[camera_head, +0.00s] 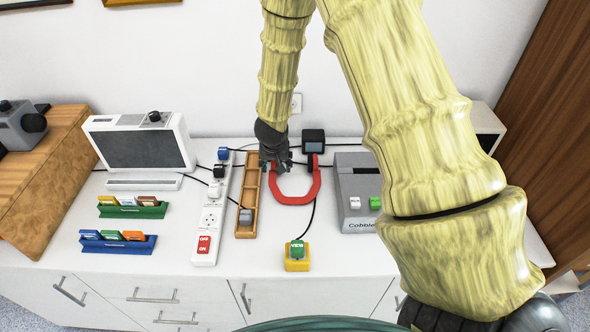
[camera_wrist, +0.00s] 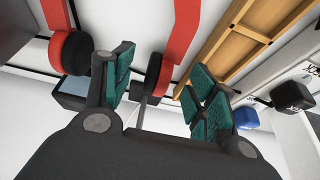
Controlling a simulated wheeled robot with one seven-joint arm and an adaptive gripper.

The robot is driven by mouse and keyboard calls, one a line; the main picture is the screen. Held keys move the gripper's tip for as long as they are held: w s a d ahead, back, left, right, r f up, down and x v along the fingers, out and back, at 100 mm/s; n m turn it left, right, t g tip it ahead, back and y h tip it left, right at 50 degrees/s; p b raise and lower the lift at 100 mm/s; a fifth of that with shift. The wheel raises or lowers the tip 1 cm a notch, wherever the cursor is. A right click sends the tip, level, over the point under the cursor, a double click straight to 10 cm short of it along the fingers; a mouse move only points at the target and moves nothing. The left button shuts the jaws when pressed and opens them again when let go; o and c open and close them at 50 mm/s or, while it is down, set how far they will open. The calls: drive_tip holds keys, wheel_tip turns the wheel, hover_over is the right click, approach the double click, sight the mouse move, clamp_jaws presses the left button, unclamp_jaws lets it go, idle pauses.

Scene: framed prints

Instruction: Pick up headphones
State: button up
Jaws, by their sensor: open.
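The headphones have a red band (camera_head: 297,199) and lie on the white counter with the band's curve toward the front. In the wrist view the red band (camera_wrist: 185,32) shows with two black ear cups. My gripper (camera_head: 275,165) is over the left end of the headphones and hides that cup in the head view. In the wrist view my gripper (camera_wrist: 160,72) is open, with teal finger pads on either side of one ear cup. The other ear cup (camera_wrist: 71,53) is outside the fingers, to the left. I cannot tell if the fingers touch the cup.
A wooden tray (camera_head: 242,233) lies close left of the headphones, beside a white power strip (camera_head: 205,247). A small black box (camera_head: 313,136) stands behind them. A grey device (camera_head: 354,211) is to the right, and a yellow button box (camera_head: 298,265) is in front.

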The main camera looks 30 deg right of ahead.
sight(276, 173)
drive_tip(key=shift+w+d+f, duration=0.15)
drive_tip(key=shift+w+f, duration=0.8)
drive_tip(key=shift+f, duration=0.15)
drive_tip(key=shift+s+d+f+p, duration=0.1)
drive_tip(key=shift+d+f+p, duration=0.25)
drive_tip(key=shift+f+p, duration=0.3)
drive_tip(key=shift+w+f, duration=0.55)
drive_tip(key=shift+f, duration=0.35)
drive_tip(key=shift+s+r, duration=0.2)
drive_tip(key=shift+w+f, duration=0.1)
drive_tip(key=c, duration=1.2)
